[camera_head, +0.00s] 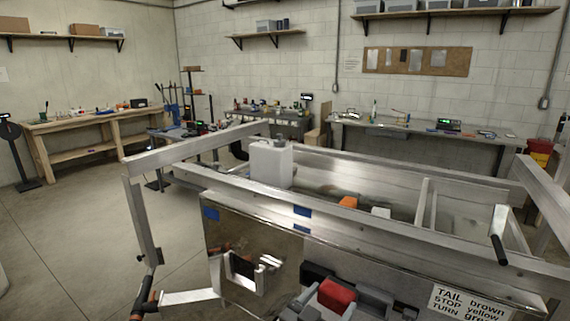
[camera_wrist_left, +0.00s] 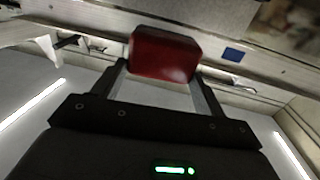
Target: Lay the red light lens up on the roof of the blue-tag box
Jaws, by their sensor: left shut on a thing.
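The red light lens (camera_head: 336,295) is a small red block at the bottom middle of the head view. My left gripper (camera_head: 335,302) is shut on it, and the left wrist view shows the lens (camera_wrist_left: 165,55) between the two fingertips. A shiny metal box front (camera_head: 228,232) with blue tags (camera_head: 210,213) is up and to the left of the lens. The lens is in front of the trailer, apart from the box as far as I can see. My right gripper is not in view.
A white jug (camera_head: 271,163) stands behind the front rail. An orange block (camera_head: 348,202) and a pale block (camera_head: 381,212) are near it. A lettered sign (camera_head: 465,303) is on the trailer front at right. Metal rails cross the trailer. Open floor (camera_head: 80,240) lies left.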

